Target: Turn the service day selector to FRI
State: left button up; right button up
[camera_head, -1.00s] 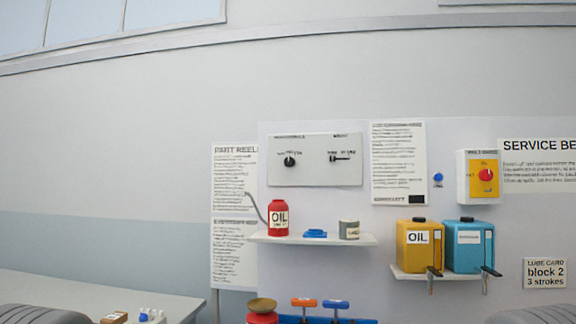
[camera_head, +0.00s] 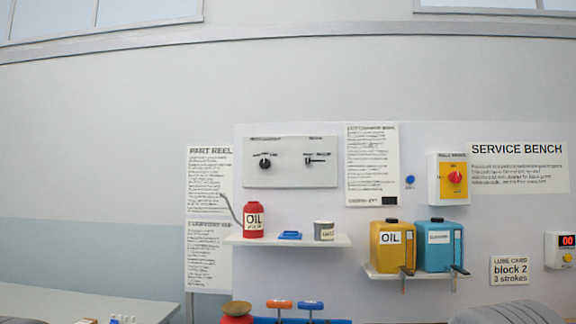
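A pale panel (camera_head: 290,178) on the wall board carries two black controls. A round black knob (camera_head: 265,163) is on its left and a small black lever-like control (camera_head: 309,160) on its right. The labels around both are too small to read, so I cannot tell which is the day selector or where it points. Neither gripper shows in the head view.
A shelf (camera_head: 335,241) below the panel holds a red oil can (camera_head: 253,221), a blue item (camera_head: 289,235) and a grey tin (camera_head: 324,231). Yellow (camera_head: 391,262) and blue (camera_head: 432,258) containers stand right. A red-knobbed yellow box (camera_head: 453,179) is above. A table (camera_head: 90,300) is lower left.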

aim_at(265, 163)
jog(key=i+z, duration=0.25)
jog(key=z, duration=0.15)
jog(key=i+j+z, duration=0.15)
jog(key=z, duration=0.25)
jog(key=i, duration=0.1)
